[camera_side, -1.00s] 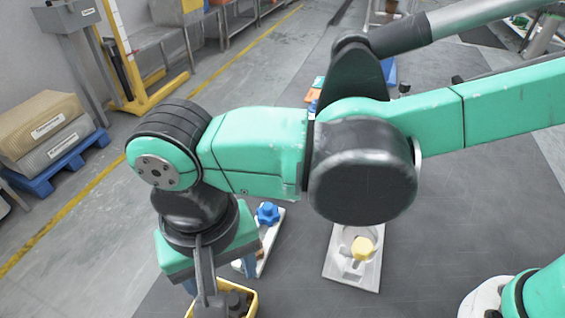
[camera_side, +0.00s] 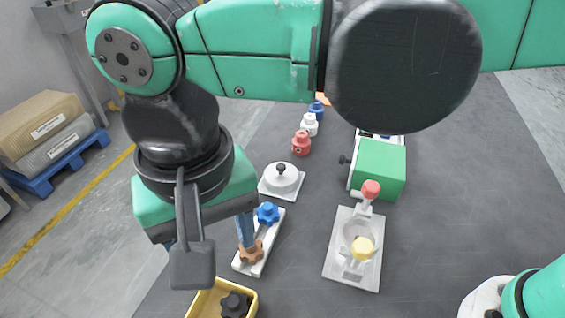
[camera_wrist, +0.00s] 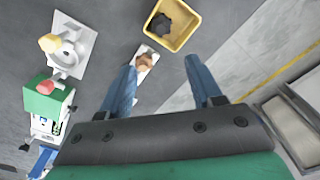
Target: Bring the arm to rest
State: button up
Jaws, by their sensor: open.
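My gripper (camera_wrist: 165,85) is open and empty, with its two blue fingers apart in the wrist view. In the side view my gripper (camera_side: 207,235) hangs at the left, above the floor and near a white tray (camera_side: 272,243). One blue finger partly overlaps the tray in that view. The tray holds a blue star-shaped knob (camera_side: 267,213) and a brown knob (camera_side: 251,252). A yellow bin (camera_side: 207,301) with a dark knob (camera_side: 235,304) in it is below the gripper in the side view. The bin (camera_wrist: 187,41) is ahead of the fingers in the wrist view.
A green box-shaped machine (camera_side: 378,168) and a white plate (camera_side: 338,262) with red and yellow knobs are at the right. A white round lid (camera_side: 282,179) and small red, white and blue parts (camera_side: 301,143) stand behind. Dark floor between them is bare.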

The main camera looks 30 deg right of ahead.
jog(key=w+d+t+y, duration=0.1)
jog(key=w+d+t, duration=0.35)
jog(key=d, duration=1.05)
jog(key=d+f+t+h, duration=0.1)
jog(key=d+f+t, duration=0.1)
jog(key=d, duration=1.3)
jog(key=shift+w+d+f, duration=0.25)
jog(key=shift+t, duration=0.25)
